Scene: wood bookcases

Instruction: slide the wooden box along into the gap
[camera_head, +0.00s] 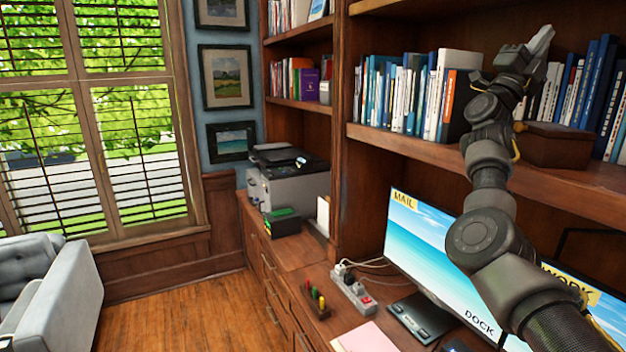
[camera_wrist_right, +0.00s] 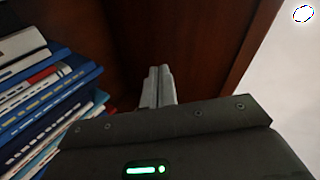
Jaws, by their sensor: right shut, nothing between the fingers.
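The wooden box (camera_head: 555,147), dark brown and lidded, sits on the bookcase shelf (camera_head: 560,180), in front of the right-hand row of books. My right arm crosses in front of the shelf, just left of the box, and hides part of the space between the two book rows. My right gripper (camera_head: 541,42) is raised above the box, pointing up, apart from it. Its fingers are shut and empty; they also show together in the right wrist view (camera_wrist_right: 158,86), where the box is not seen. My left gripper is not in view.
A left row of books (camera_head: 405,95) and a right row of blue and white books (camera_head: 595,85) stand on the shelf. Books (camera_wrist_right: 40,90) lie close left of my fingers in the wrist view. Below are monitors (camera_head: 430,240) and a desk with a power strip (camera_head: 353,290).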

